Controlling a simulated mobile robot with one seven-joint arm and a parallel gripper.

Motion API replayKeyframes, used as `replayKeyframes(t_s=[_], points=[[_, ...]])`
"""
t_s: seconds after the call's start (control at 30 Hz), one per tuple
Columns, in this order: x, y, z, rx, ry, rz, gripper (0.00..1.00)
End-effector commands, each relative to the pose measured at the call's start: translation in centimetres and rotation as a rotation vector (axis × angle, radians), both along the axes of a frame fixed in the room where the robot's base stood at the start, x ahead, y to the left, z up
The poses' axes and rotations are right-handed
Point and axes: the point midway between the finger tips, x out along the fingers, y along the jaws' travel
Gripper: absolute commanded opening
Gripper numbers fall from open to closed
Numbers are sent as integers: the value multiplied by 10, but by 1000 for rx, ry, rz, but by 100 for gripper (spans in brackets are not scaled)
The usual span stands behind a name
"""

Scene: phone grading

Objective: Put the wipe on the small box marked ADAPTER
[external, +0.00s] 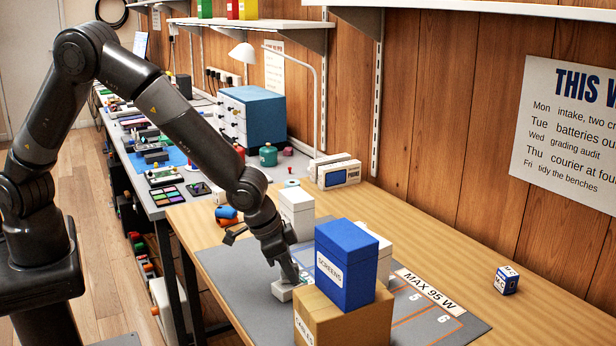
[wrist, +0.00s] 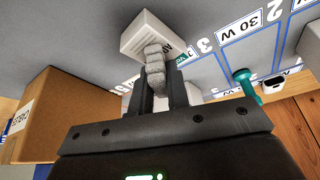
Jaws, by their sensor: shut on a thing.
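My gripper (external: 290,276) points down at the grey mat, beside the cardboard box. In the wrist view my gripper (wrist: 157,88) is shut on the grey, crumpled wipe (wrist: 154,62). A small white box (wrist: 148,36) lies just beyond the fingertips, and the wipe overlaps its near edge in the picture. I cannot tell whether the wipe touches the box. Its label is partly covered by the wipe, so the full word is not readable. The small white box also shows in the external view (external: 282,291), low on the mat under the fingertips.
A cardboard box (external: 345,322) with a blue SCREENS box (external: 345,268) on top stands close right of my gripper. White boxes (external: 297,212) stand behind. The mat (external: 232,276) has numbered slots. A teal object (wrist: 243,80) stands nearby.

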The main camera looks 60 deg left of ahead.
Motion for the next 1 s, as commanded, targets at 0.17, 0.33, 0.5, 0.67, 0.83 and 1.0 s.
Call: replayKeyframes(t_s=[0.17, 0.33, 0.5, 0.67, 0.83, 1.0], points=[[0, 0, -2, 0, 1, 0, 0], [0, 0, -3, 0, 0, 0, 26], [0, 0, -3, 0, 0, 0, 37], [0, 0, -2, 0, 0, 0, 37], [-2, 0, 5, -1, -1, 0, 37], [-10, 3, 29, -3, -2, 0, 37]])
